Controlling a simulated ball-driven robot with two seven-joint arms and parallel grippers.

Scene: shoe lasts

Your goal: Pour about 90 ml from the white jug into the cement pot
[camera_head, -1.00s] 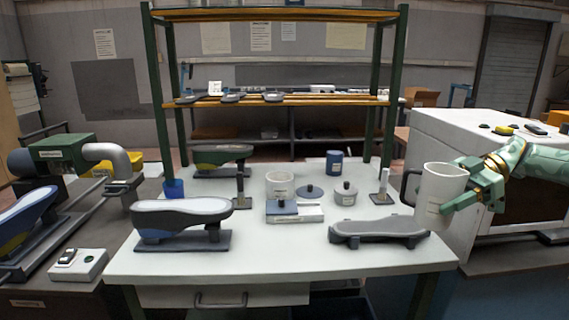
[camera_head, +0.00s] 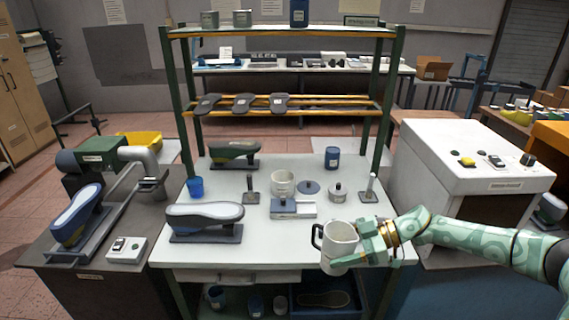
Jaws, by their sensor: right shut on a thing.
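My right gripper (camera_head: 356,248) is shut on the white jug (camera_head: 341,241) and holds it about upright at the front right of the table. The jug's dark handle points left, away from the gripper. Its inside is too small to read a level. An open pale pot (camera_head: 283,184), which looks like the cement pot, stands behind and left of the jug, well apart from it. A dark flat lid (camera_head: 309,187) lies beside the pot. My left gripper is not in view.
A blue-grey boxy item (camera_head: 293,208) stands before the pot, and a small lidded pot (camera_head: 338,191) to its right. A blue tin (camera_head: 332,157) stands behind. Shoe lasts (camera_head: 205,216) take up the left of the white table (camera_head: 256,251). A shelf rack rises at the back.

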